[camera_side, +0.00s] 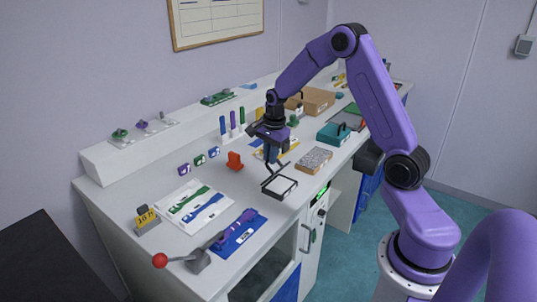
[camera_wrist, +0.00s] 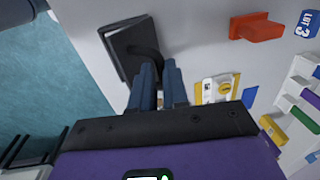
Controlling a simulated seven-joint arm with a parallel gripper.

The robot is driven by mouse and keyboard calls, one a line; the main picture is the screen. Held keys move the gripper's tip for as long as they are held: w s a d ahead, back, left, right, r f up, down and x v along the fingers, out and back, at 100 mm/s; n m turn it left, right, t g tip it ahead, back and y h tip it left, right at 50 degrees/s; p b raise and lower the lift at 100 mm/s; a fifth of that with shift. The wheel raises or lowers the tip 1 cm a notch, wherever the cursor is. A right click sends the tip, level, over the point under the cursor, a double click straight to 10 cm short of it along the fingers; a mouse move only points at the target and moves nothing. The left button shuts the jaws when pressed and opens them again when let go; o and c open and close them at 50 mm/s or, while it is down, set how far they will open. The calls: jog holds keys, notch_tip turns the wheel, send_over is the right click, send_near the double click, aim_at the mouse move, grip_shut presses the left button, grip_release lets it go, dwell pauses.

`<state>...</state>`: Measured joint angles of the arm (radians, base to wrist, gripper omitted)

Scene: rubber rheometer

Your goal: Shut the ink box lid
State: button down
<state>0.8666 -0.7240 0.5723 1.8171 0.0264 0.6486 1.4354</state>
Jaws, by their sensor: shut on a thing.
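The ink box (camera_side: 285,192) is a small dark-rimmed box near the front edge of the bench, with a pale inside showing in the side view. Its thin dark lid (camera_side: 267,181) stands up tilted at the box's far-left side, not flat on it. In the wrist view the ink box (camera_wrist: 122,45) is a dark square beyond the fingertips, with a curved dark piece reaching toward them. My gripper (camera_side: 270,158) is above and behind the box, its blue fingers pointing down. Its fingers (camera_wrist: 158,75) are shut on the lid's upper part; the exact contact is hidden.
A grey speckled block (camera_side: 314,160) and a teal box (camera_side: 334,134) lie to the right. A red piece (camera_side: 235,160) and small blue and green blocks stand behind to the left. A blue mat (camera_side: 237,235) with a purple tool lies front left. Bench around the ink box is mostly clear.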

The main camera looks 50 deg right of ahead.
jog(key=shift+s+a+f+t, duration=0.1)
jog(key=shift+s+f+t, duration=0.05)
jog(key=shift+s+t, duration=0.6)
jog(key=shift+s+a+f+t, duration=0.1)
jog(key=shift+s+t, duration=0.5)
jog(key=shift+t, duration=0.15)
jog(key=c, duration=1.2)
grip_release()
jog(key=shift+o, duration=0.2)
jog(key=shift+s+d+r, duration=0.1)
jog(key=shift+r, duration=0.4)
jog(key=v, duration=1.6)
jog(key=shift+s, duration=0.3)
jog(key=shift+r, duration=0.15)
